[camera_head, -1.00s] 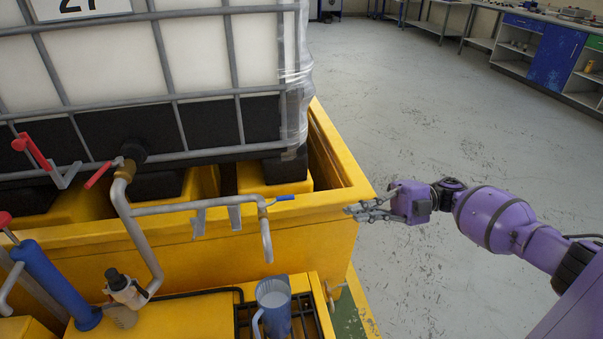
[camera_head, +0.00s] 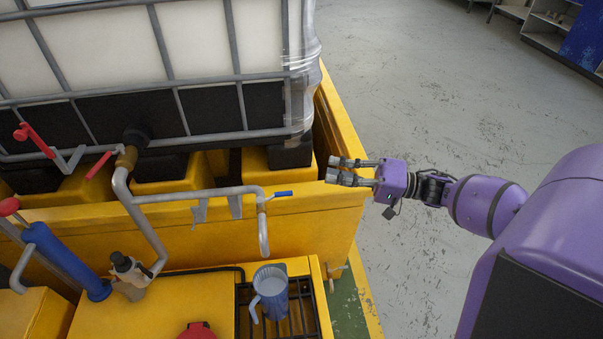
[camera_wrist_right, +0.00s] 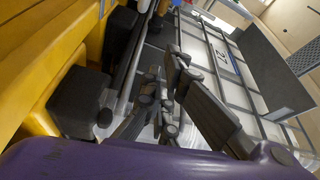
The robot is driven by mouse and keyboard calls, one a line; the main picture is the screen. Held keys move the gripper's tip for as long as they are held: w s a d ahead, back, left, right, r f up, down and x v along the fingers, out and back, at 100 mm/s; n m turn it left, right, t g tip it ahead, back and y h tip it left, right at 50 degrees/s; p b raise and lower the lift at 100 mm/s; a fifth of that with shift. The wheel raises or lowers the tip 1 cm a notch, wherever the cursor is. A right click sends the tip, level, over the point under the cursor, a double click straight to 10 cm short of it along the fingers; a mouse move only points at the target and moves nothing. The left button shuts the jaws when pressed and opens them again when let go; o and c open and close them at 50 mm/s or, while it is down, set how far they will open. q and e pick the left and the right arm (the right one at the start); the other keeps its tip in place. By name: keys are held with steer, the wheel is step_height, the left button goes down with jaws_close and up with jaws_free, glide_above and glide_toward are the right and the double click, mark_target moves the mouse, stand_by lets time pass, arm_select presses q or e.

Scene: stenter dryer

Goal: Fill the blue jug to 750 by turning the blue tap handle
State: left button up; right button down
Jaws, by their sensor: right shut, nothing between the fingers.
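The blue tap handle (camera_head: 282,194) sits on top of a grey pipe's outlet, pointing right. The outlet's spout (camera_head: 263,235) hangs down behind and above the blue jug (camera_head: 270,293). The jug stands upright on a dark grate, its handle to the left; I cannot read its level. My right gripper (camera_head: 332,170) is shut and empty, right of the tap handle and apart from it, over the yellow rim. Its fingers also show in the right wrist view (camera_wrist_right: 165,105), where neither jug nor tap handle is seen. My left gripper is not in view.
A caged white tank (camera_head: 190,45) stands in a yellow basin (camera_head: 320,215) behind the tap. Red levers (camera_head: 35,140), a blue cylinder (camera_head: 65,262) and a bottle (camera_head: 130,270) are at left. A red object (camera_head: 198,331) shows at the bottom edge. The grey floor at right is clear.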

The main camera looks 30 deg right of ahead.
arm_select(q)
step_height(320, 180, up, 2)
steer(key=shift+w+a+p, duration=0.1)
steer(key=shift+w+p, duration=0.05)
steer(key=shift+p, duration=0.85)
arm_select(e)
steer(key=w+a, duration=0.3)
steer(key=a, duration=0.5)
steer(key=shift+w+a, duration=0.3)
steer(key=shift+a, duration=0.05)
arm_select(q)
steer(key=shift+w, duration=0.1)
